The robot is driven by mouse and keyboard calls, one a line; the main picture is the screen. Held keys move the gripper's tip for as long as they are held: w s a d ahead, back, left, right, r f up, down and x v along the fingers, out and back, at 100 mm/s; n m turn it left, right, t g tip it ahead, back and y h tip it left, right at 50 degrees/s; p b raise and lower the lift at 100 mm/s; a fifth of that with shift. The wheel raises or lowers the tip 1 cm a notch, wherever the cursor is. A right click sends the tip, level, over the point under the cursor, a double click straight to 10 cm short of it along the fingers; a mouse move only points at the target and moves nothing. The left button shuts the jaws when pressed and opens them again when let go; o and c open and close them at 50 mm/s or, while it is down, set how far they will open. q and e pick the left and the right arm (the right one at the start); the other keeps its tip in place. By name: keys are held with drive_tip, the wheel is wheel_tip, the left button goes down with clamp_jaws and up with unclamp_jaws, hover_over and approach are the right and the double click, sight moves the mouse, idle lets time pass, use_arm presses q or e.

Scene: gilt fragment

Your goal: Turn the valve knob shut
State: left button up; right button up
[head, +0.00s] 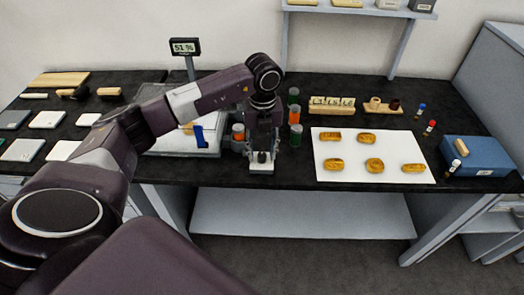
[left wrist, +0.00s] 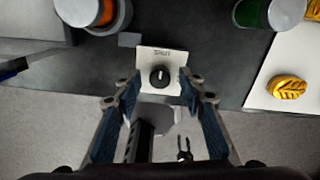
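The valve knob (left wrist: 160,77) is a small round black knob with a short pale mark that looks about upright. It sits on a pale plate (left wrist: 147,56) lettered SHUT at the bench's front edge. The plate also shows in the head view (head: 262,170), where my arm hides most of the knob. My left gripper (left wrist: 158,80) is open, with one finger on each side of the knob and a visible gap to it on both sides. In the head view my left gripper (head: 262,157) points down over the plate. My right gripper is not in view.
An orange-and-white jar (head: 238,132) stands just left of the gripper. Several green and orange jars (head: 295,115) stand to the right. A white board (head: 345,172) with several gold pieces lies further right, near a blue box (head: 478,156). A scale (head: 180,147) stands left.

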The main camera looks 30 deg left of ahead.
sight(262, 154)
use_arm(q)
wheel_tip(262, 154, up, 12)
drive_tip(key=shift+f, duration=0.15)
idle(0.6)
